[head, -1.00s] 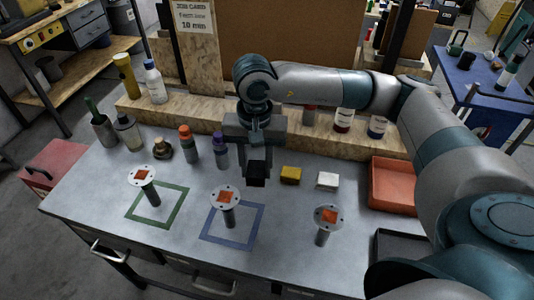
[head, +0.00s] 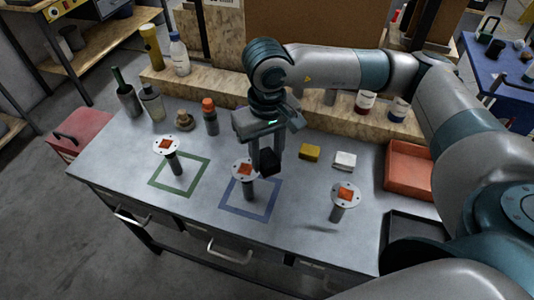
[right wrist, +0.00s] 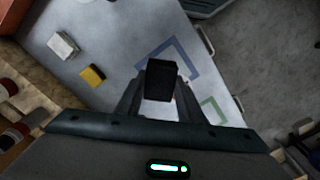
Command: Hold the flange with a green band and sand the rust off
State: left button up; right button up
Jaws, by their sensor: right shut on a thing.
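Three flanges, each a pale round disc with a rusty orange patch on a dark stem, stand on the grey bench: a left one (head: 174,165) at the green square outline (head: 205,178), a middle one (head: 249,189) at the blue square outline (head: 275,203), and a right one (head: 338,213) outside both outlines. I cannot make out a green band on any flange. My right gripper (head: 265,157) is shut on a black block (head: 270,163), just right of the middle flange's disc. The block also shows in the right wrist view (right wrist: 161,80). My left gripper is out of view.
A yellow block (head: 309,152) and a white block (head: 345,160) lie behind the right flange. An orange-red tray (head: 409,172) and a dark tray sit at the right. Bottles and an orange-capped container (head: 209,116) stand at the back left.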

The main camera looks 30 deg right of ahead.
jog(key=w+a+r, duration=0.2)
jog(key=w+a, duration=0.8)
jog(key=w+a+r, duration=0.2)
jog(key=w+a, duration=0.8)
jog(key=w, duration=0.1)
jog(key=shift+w+a, duration=0.15)
jog(key=shift+w, duration=0.1)
jog(key=shift+r, duration=0.1)
